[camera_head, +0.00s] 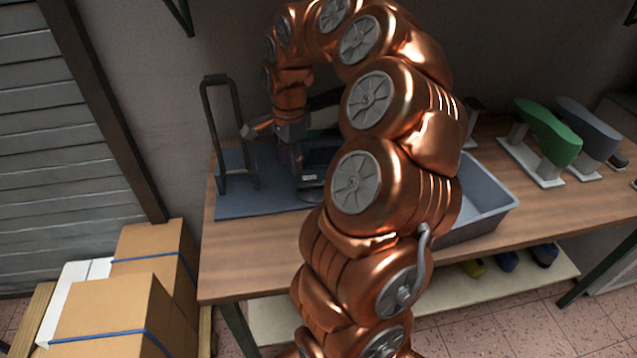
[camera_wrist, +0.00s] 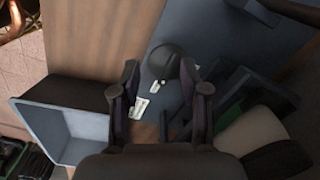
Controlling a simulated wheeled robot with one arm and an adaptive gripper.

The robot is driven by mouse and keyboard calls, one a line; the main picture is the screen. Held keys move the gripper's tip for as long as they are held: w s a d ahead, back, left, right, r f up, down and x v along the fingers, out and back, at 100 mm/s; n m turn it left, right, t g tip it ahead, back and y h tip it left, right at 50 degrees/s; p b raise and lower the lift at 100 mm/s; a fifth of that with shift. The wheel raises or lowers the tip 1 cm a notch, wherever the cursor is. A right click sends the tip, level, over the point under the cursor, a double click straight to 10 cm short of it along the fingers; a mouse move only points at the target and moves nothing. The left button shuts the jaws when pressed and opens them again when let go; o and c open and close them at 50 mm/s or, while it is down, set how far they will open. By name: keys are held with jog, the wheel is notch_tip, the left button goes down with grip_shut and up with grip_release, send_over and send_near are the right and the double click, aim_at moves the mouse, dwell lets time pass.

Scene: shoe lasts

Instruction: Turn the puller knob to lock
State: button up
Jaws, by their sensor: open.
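A dark round knob-like part (camera_wrist: 166,61) shows in the wrist view, just beyond my fingertips; I cannot tell for sure that it is the puller knob. Small white labels (camera_wrist: 144,107) lie near it. A black machine body (camera_head: 320,157) stands on a blue-grey mat (camera_head: 240,204) in the head view, partly hidden by my arm. My gripper (camera_wrist: 168,84) is open, its two dark fingers apart with nothing gripped between them. In the head view my gripper (camera_head: 298,165) is low beside the black machine, and its fingertips are hard to make out.
A black upright frame (camera_head: 210,112) stands at the mat's left. A grey tray (camera_head: 484,203) sits right of my arm on the wooden bench (camera_head: 260,258). Green (camera_head: 548,128) and grey (camera_head: 588,128) shoe lasts stand farther right. Cardboard boxes (camera_head: 110,312) are stacked on the left.

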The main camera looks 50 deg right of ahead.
aim_at(319, 183)
jog(key=d+f+m, duration=0.1)
jog(key=d, duration=0.2)
jog(key=d+f+m, duration=0.1)
jog(key=d+m, duration=0.1)
jog(key=s+d+f+m, duration=0.1)
jog(key=d+m, duration=0.1)
jog(key=d, duration=0.1)
jog(key=shift+d+f, duration=0.35)
jog(key=shift+f, duration=0.05)
jog(key=shift+d+f, duration=0.1)
jog(key=shift+f, duration=0.15)
jog(key=shift+f+p, duration=0.95)
jog(key=shift+f, duration=2.75)
grip_shut()
